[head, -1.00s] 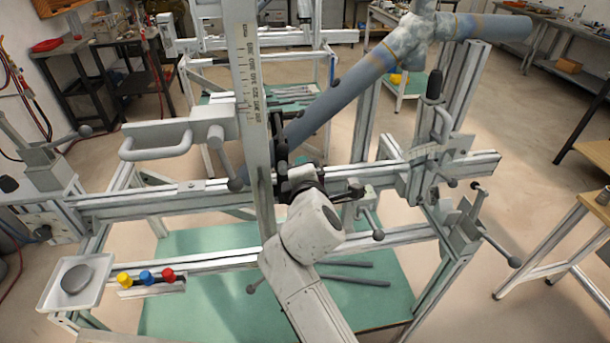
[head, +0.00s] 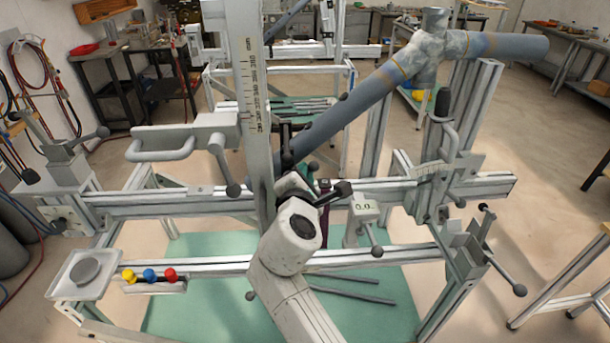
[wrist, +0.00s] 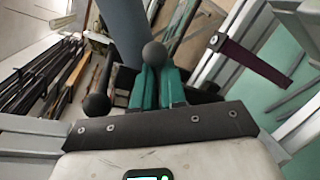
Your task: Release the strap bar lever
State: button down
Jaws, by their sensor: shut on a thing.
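In the wrist view my gripper (wrist: 158,75) shows two teal fingers, shut on a dark lever (wrist: 155,54) with a round ball end. The ball stands just beyond the fingertips; the shaft is largely hidden. A second ball-ended lever (wrist: 97,104) is just left of the fingers, apart from them. A maroon strap-like bar (wrist: 255,62) lies to the right; its dark maroon part (head: 325,187) also shows behind my wrist in the head view.
A grey tube (head: 350,112) slants across the jig from centre to upper right. Several other ball-ended levers project nearby, including one at the left clamp (head: 223,165) and one at the right (head: 377,235). A tray (head: 83,277) and coloured knobs (head: 150,276) are at lower left.

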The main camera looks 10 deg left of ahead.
jog(key=shift+w+d+r, duration=0.3)
jog(key=shift+d+r, duration=0.1)
jog(key=shift+d, duration=0.15)
jog(key=c, duration=1.4)
grip_release()
jog(key=shift+o, duration=1.1)
jog(key=shift+d, duration=0.15)
jog(key=a+v, duration=0.1)
jog(key=v, duration=0.9)
jog(key=shift+s+d+b, duration=0.35)
jog(key=shift+s+b, duration=0.1)
jog(key=shift+f, duration=0.1)
jog(key=shift+c, duration=0.5)
